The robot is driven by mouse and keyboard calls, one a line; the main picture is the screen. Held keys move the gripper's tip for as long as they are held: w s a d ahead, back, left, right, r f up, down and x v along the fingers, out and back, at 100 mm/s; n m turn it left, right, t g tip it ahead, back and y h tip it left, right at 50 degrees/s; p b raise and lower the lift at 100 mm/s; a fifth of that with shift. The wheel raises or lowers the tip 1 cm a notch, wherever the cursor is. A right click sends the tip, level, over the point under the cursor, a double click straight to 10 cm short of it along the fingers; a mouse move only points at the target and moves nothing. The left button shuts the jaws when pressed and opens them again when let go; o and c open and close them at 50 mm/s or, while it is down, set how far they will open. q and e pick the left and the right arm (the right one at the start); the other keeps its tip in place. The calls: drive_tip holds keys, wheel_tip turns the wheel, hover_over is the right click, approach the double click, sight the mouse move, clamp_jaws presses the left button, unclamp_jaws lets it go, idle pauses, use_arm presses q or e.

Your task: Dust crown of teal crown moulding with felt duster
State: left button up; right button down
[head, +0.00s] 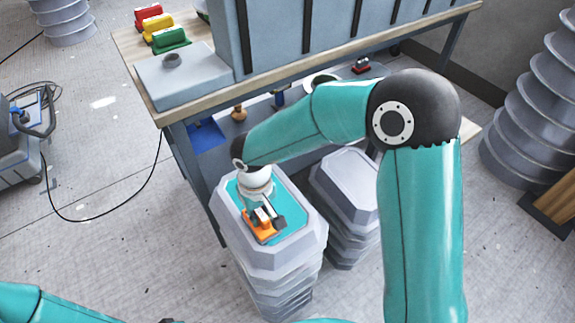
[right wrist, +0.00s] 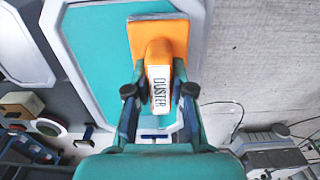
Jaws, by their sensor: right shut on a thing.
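The teal crown moulding (head: 284,233) is the flat teal top of a grey stack of moulds standing in front of the bench. It also fills the middle of the right wrist view (right wrist: 98,60). My right gripper (head: 262,217) is above this top, shut on an orange felt duster (head: 258,232). In the right wrist view the duster (right wrist: 160,45) shows its "DUSTER" label between the two fingers, its flat head over the teal face. I cannot tell for sure whether the felt touches the surface. My left gripper does not show; only a piece of teal arm is at the lower left.
A second grey stack (head: 347,185) stands close to the right. The bench (head: 160,118) behind carries red, yellow and green blocks (head: 168,38) and a large grey mould (head: 285,40). A black cable crosses the floor at left.

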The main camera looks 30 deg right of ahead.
drive_tip(key=shift+s+a, duration=0.1)
drive_tip(key=shift+a, duration=0.35)
drive_tip(key=shift+a+r, duration=0.2)
drive_tip(key=shift+a, duration=0.1)
drive_tip(key=shift+r+p, duration=0.55)
drive_tip(key=shift+r, duration=0.3)
wheel_tip(320, 180, up, 6)
drive_tip(key=p, duration=0.4)
drive_tip(key=shift+f, duration=0.1)
